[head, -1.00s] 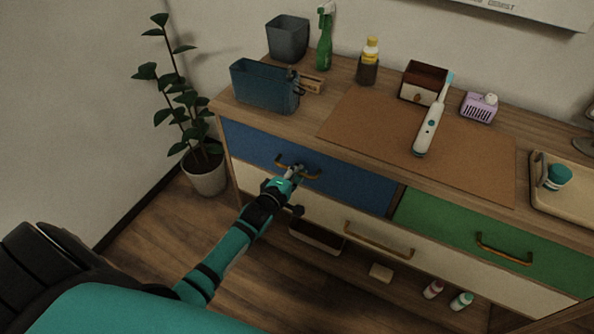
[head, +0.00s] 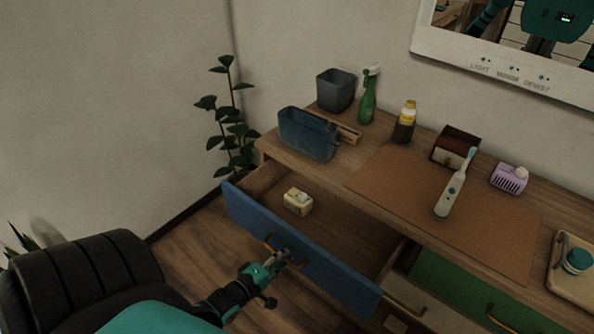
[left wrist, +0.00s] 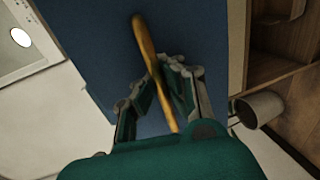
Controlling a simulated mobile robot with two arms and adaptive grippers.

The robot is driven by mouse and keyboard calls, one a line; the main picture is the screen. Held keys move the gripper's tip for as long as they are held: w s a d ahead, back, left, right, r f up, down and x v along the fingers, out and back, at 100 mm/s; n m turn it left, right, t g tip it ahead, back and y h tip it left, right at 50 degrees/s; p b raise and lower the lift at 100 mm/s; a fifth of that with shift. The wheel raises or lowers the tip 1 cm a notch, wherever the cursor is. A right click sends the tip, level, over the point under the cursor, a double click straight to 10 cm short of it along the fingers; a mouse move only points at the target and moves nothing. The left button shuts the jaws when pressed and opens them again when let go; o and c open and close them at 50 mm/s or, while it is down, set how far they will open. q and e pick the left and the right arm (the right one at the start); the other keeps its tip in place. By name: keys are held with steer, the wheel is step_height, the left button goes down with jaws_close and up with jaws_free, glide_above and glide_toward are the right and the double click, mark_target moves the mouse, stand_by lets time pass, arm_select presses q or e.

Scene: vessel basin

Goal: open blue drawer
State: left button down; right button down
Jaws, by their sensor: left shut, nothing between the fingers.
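The blue drawer (head: 330,268) stands pulled out from the cabinet in the head view, its inside exposed from above. Its brass handle (left wrist: 146,42) runs past the fingers of my left gripper (left wrist: 168,75) in the left wrist view. In the head view my left gripper (head: 281,258) is at the handle on the drawer's front, its fingers shut. The fingers partly cover the handle. My right gripper is not in view.
A small cream box (head: 298,202) lies inside the open drawer. A blue-grey bin (head: 306,135), a green spray bottle (head: 368,97) and an electric toothbrush (head: 452,190) are on the cabinet top. A potted plant (head: 232,130) stands to the left.

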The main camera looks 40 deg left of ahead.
arm_select(q)
steer(key=v, duration=0.3)
steer(key=shift+s+f, duration=0.1)
steer(key=shift+f, duration=0.1)
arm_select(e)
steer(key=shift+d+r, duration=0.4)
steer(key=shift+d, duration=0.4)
arm_select(q)
steer(key=c, duration=2)
jaws_free()
steer(key=o, duration=0.6)
steer(key=v, duration=1.2)
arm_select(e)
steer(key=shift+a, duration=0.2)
